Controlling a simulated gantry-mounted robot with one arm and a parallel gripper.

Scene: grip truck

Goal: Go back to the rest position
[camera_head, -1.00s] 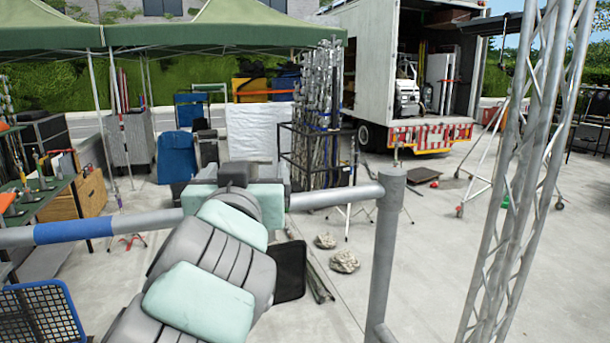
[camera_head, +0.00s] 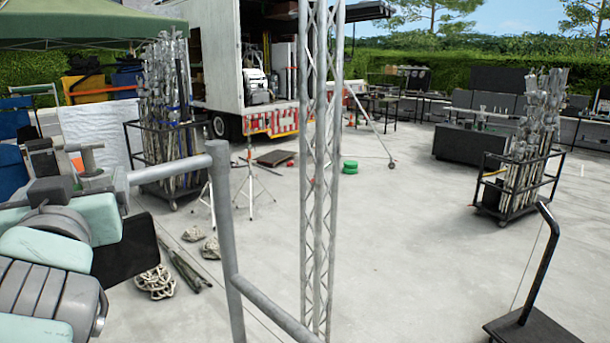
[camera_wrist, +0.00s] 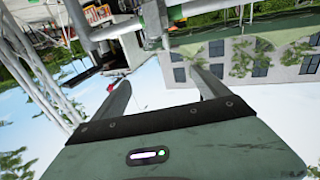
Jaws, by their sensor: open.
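My gripper (camera_wrist: 158,78) shows in the wrist view with its two grey fingers spread apart and nothing between them. Its dark green housing (camera_wrist: 180,150) fills the bottom of that view. In the head view, my grey and mint-green arm (camera_head: 50,260) is at the left edge. I cannot make out the fingers there. The wrist view is tipped over, with sky low and a building (camera_wrist: 260,65) at the right.
A lattice truss (camera_head: 320,160) stands upright in the middle. A grey pipe frame (camera_head: 224,230) is close in front. A white truck (camera_head: 215,60) and a rack of stands (camera_head: 170,120) are behind. A cart of stands (camera_head: 525,150) and a hand trolley (camera_head: 530,325) are right.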

